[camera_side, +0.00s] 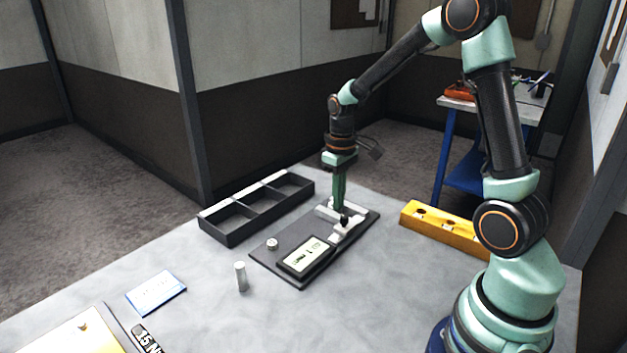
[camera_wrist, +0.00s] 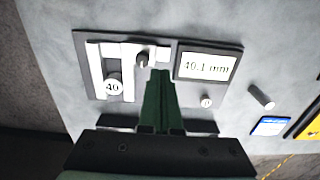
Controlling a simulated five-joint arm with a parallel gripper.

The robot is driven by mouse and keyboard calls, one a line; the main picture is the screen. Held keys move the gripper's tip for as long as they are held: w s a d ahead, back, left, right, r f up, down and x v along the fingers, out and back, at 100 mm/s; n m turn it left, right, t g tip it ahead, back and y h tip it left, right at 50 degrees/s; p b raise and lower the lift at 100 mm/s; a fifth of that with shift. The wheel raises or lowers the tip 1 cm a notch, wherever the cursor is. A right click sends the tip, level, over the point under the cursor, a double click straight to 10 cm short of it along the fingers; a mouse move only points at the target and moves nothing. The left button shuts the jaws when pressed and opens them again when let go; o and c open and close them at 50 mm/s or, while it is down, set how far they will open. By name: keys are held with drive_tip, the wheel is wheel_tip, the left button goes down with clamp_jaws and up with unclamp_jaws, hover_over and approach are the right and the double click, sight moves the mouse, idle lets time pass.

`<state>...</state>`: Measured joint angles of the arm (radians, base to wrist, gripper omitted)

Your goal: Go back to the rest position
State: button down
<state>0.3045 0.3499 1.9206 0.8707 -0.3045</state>
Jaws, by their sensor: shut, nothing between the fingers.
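My gripper (camera_side: 339,205) points straight down over the dark plate of a measuring gauge (camera_side: 262,272) on the grey table. Its green fingers are shut with nothing between them. In the wrist view the fingertips (camera_wrist: 160,74) show close to the gauge's dark knob (camera_wrist: 144,58); I cannot tell whether they touch it. The gauge's display (camera_wrist: 207,66) reads 40.1 mm. A round piece marked 40 (camera_wrist: 112,87) sits between the pale jaws of the gauge. A small round piece marked 0 (camera_wrist: 206,101) is on the plate beside the display.
A grey cylinder (camera_side: 240,277) stands on the table in front of the gauge. A dark tray (camera_side: 233,238) with three compartments lies behind left, looking empty. A yellow block with holes (camera_side: 450,231) lies right. A blue-white card (camera_side: 155,293) and a yellow panel (camera_side: 75,338) are at front left.

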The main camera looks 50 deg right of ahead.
drive_tip(key=s+a+r+t, duration=0.5)
drive_tip(key=s+a+r, duration=0.4)
drive_tip(key=a+r, duration=0.3)
wheel_tip(320, 180, up, 2)
drive_tip(key=shift+s+r+t, duration=0.1)
drive_tip(key=shift+s+t, duration=0.1)
drive_tip(key=shift+t, duration=0.1)
